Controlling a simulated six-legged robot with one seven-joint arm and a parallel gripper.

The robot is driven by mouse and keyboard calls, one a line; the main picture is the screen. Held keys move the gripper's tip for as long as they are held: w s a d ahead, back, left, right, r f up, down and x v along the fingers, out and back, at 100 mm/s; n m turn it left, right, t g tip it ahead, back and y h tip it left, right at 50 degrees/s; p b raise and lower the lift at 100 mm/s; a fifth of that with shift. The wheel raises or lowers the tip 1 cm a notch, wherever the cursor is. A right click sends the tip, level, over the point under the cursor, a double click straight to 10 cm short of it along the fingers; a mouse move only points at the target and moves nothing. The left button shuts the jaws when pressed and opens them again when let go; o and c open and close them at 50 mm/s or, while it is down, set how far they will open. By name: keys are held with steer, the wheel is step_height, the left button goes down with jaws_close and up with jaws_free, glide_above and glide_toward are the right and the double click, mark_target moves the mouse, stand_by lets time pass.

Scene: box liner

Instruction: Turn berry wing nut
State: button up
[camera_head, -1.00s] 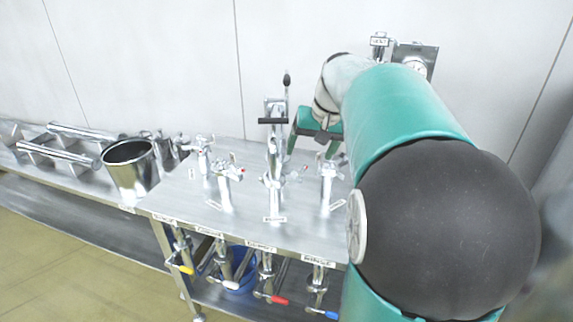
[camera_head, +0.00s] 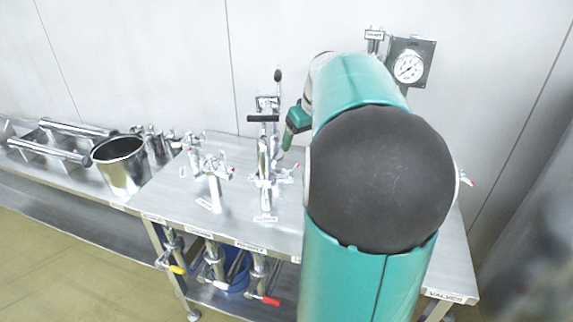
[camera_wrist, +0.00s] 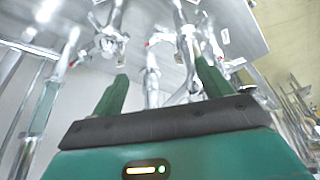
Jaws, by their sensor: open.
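Several chromed valve posts with winged tops stand on the steel table; one post (camera_head: 213,180) is left of centre in the head view and a taller post (camera_head: 264,160) is beside it. Small labels lie at their feet, too blurred for me to tell which is the berry one. My gripper (camera_wrist: 160,72) is open and empty in the wrist view, its two green fingers pointing at a chromed fitting (camera_wrist: 151,78) seen between and beyond them. I cannot tell whether anything touches. In the head view my arm hides the right part of the table and most of my gripper.
A steel pot (camera_head: 122,168) and metal bars (camera_head: 72,128) are on the left. A round gauge (camera_head: 409,68) stands at the back right. Levers with yellow and red (camera_head: 264,298) grips hang below the front edge. A blue bucket (camera_head: 236,270) is underneath.

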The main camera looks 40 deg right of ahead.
mark_target(291, 167)
steer(key=x, duration=1.3)
steer(key=c, duration=1)
